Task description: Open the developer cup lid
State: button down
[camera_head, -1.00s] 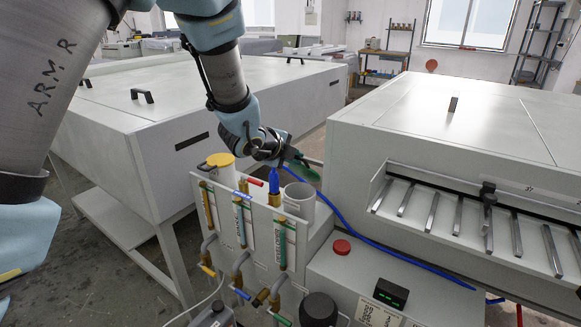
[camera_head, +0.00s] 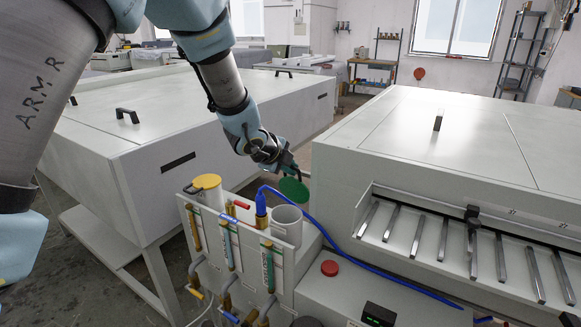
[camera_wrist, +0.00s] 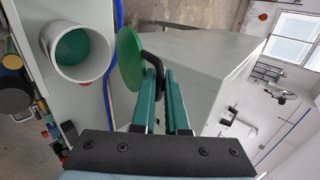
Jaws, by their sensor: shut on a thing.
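The developer cup (camera_head: 287,222) is a white open cylinder at the front of the tank unit. In the wrist view its round mouth and green inside (camera_wrist: 80,52) show, with nothing over it. The round green lid (camera_head: 294,192) hangs just above and behind the cup, clear of its rim. My gripper (camera_head: 286,165) is above the cup, at the lid. In the wrist view its two teal fingers (camera_wrist: 163,82) are shut on the lid's black bent handle (camera_wrist: 152,60), and the lid (camera_wrist: 130,58) stands on edge beside the cup.
A yellow-lidded cup (camera_head: 207,182) stands to the left. A blue fitting (camera_head: 261,202) and blue hose (camera_head: 360,265) run beside the open cup. Large grey cabinets (camera_head: 180,120) (camera_head: 440,135) flank the unit left and right. A red button (camera_head: 329,268) is in front.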

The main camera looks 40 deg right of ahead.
jog(key=c, duration=0.9)
grip_release()
jog(key=shift+a, duration=0.1)
jog(key=b+v, duration=0.1)
jog(key=v, duration=1)
jog(key=shift+s, duration=0.15)
